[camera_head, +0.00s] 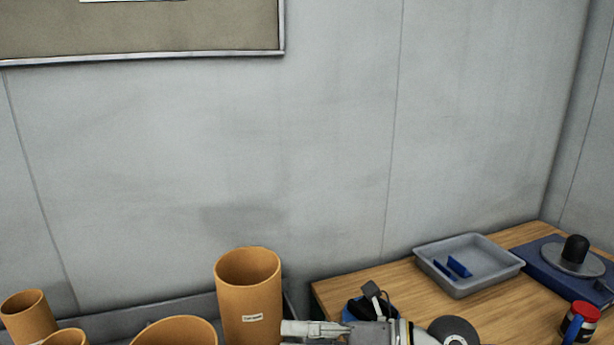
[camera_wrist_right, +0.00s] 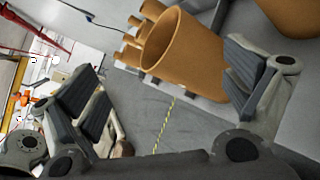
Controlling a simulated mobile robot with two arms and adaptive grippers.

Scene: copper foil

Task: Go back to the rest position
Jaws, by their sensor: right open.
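My right gripper (camera_head: 290,331) shows at the bottom of the head view, reaching in to the left of the wooden table, beside the tall brown tube. In the right wrist view its two dark ridged fingers (camera_wrist_right: 168,92) are wide apart with nothing between them that they touch. A large brown tube (camera_wrist_right: 182,55) shows beyond the gap, close to the right-hand finger; I cannot tell whether they touch. My left gripper is not in the head view.
Several brown tubes, the tallest labelled (camera_head: 248,290), stand at the lower left. The wooden table (camera_head: 400,290) holds a grey tray (camera_head: 480,284) with blue pieces, a blue device with a black knob (camera_head: 575,249) and a red-topped container (camera_head: 582,318). A wall stands behind.

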